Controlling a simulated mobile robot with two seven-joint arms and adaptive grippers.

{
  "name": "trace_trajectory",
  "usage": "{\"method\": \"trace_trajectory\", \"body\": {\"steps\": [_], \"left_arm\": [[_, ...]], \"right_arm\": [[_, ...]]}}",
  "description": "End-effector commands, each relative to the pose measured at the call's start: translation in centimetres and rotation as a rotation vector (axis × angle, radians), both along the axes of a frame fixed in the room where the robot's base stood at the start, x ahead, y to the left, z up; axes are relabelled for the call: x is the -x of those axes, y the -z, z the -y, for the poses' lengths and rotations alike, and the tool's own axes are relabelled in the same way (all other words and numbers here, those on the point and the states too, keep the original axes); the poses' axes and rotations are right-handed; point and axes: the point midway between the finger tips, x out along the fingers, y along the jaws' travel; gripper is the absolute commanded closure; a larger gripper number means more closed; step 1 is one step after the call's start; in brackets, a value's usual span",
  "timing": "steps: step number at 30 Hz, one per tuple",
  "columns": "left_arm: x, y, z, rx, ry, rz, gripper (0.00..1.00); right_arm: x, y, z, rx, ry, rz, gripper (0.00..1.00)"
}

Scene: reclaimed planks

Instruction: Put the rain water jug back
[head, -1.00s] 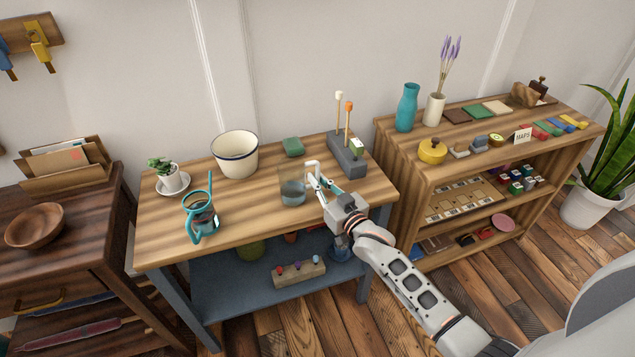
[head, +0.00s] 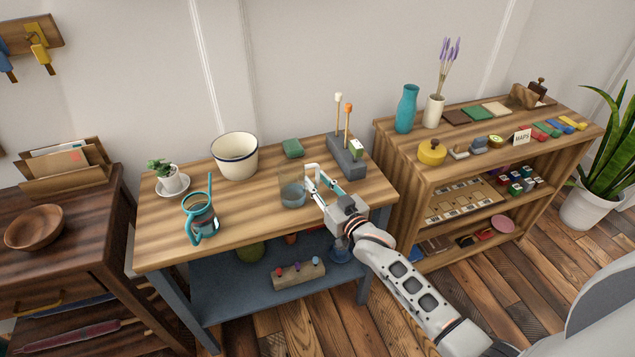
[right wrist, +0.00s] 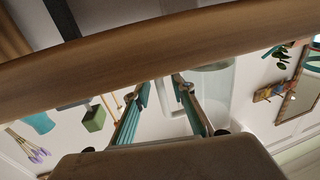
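The rain water jug (head: 292,194) is a clear glass vessel with water low in it and a pale handle on its right side. It stands upright on the wooden top of the workbench (head: 240,221). My right gripper (head: 318,183) is at the handle, with its fingers spread apart. In the right wrist view, the teal-padded fingers (right wrist: 160,90) stand apart with the white handle (right wrist: 168,99) between them, and the jug (right wrist: 216,92) is just to the right. Whether a finger touches the handle cannot be told. My left gripper is not in view.
A teal watering can (head: 201,219), a potted succulent (head: 170,180), a cream pot (head: 235,157), a green block (head: 293,148) and a grey holder (head: 346,158) share the bench. A log with coloured knobs (head: 298,273) lies on the lower shelf. The bench's front middle is clear.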

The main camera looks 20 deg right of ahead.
Motion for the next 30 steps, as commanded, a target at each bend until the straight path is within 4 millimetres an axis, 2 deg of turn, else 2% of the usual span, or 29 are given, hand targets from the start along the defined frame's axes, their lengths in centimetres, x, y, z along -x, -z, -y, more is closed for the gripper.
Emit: {"method": "trace_trajectory", "body": {"steps": [15, 23, 26, 29, 30], "left_arm": [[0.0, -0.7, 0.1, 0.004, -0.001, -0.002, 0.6], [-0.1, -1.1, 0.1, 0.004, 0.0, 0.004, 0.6], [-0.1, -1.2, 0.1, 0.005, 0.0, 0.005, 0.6], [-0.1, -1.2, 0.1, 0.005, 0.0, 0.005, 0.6], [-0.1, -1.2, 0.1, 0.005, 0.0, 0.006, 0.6]], "right_arm": [[9.2, 0.2, 2.1, 0.002, 0.001, -0.004, 0.76], [11.6, 0.6, 2.5, 0.005, 0.0, -0.011, 0.76], [14.0, 2.8, 2.1, 0.028, 0.001, -0.07, 0.76], [18.3, 6.6, 1.2, 0.08, -0.002, -0.183, 0.76], [20.5, 8.3, 0.9, 0.107, -0.005, -0.237, 0.76]]}}
